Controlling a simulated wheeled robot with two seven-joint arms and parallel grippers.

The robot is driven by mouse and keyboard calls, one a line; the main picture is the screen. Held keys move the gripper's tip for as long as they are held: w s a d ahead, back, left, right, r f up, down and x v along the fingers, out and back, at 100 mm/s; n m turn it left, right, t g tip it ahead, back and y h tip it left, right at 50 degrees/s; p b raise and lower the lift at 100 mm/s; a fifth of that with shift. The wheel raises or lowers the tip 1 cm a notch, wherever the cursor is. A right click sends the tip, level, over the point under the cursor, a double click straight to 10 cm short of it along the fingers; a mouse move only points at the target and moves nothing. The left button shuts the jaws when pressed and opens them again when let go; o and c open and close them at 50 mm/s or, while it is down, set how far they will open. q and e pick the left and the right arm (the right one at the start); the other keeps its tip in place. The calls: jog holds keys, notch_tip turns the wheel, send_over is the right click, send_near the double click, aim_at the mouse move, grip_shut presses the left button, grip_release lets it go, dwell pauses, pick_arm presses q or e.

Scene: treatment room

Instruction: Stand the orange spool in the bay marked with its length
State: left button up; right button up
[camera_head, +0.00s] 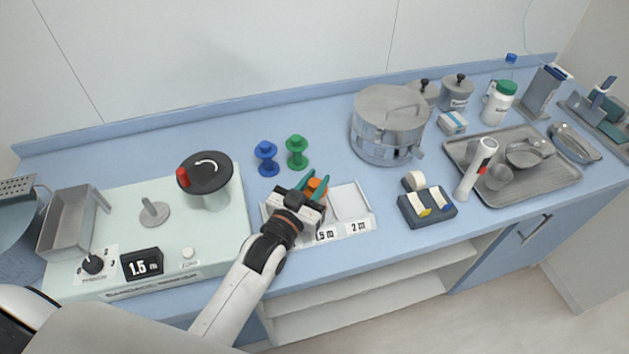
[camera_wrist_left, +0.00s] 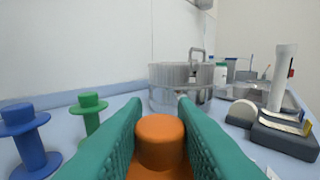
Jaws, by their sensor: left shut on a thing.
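The orange spool (camera_head: 314,186) is between the teal fingers of my left gripper (camera_head: 313,188), over the white bay tray (camera_head: 350,201). In the left wrist view the orange spool (camera_wrist_left: 160,142) is clasped between both fingers, its top facing up. The tray's front strip shows a "2 m" label and a partly hidden ".5 m" label; the gripper covers the tray's left part. Whether the spool touches the tray floor cannot be told. The right-hand bay looks empty. The machine's display (camera_head: 142,265) reads 1.5 m. My right gripper is not in view.
A blue spool (camera_head: 266,158) and a green spool (camera_head: 297,152) stand behind the tray. A steel drum (camera_head: 388,125) stands at the back, with a dark tape holder (camera_head: 427,207) to the tray's right. The winding machine (camera_head: 205,249) fills the left. A metal tray (camera_head: 560,180) lies right.

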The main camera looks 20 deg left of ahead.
pick_arm(q)
jog(key=shift+f, duration=0.2)
jog(key=o, duration=1)
jog(key=shift+r, duration=0.1)
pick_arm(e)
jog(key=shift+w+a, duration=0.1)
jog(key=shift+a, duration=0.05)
pick_arm(q)
jog(key=shift+r, duration=0.1)
jog(key=s, duration=0.3)
jog(key=s+a+b, duration=0.1)
jog(key=s, duration=0.3)
jog(key=s+a+b, duration=0.1)
jog(key=s, duration=0.2)
jog(key=shift+s, duration=0.3)
jog(key=shift+s+a, duration=0.2)
jog(key=shift+s, duration=0.4)
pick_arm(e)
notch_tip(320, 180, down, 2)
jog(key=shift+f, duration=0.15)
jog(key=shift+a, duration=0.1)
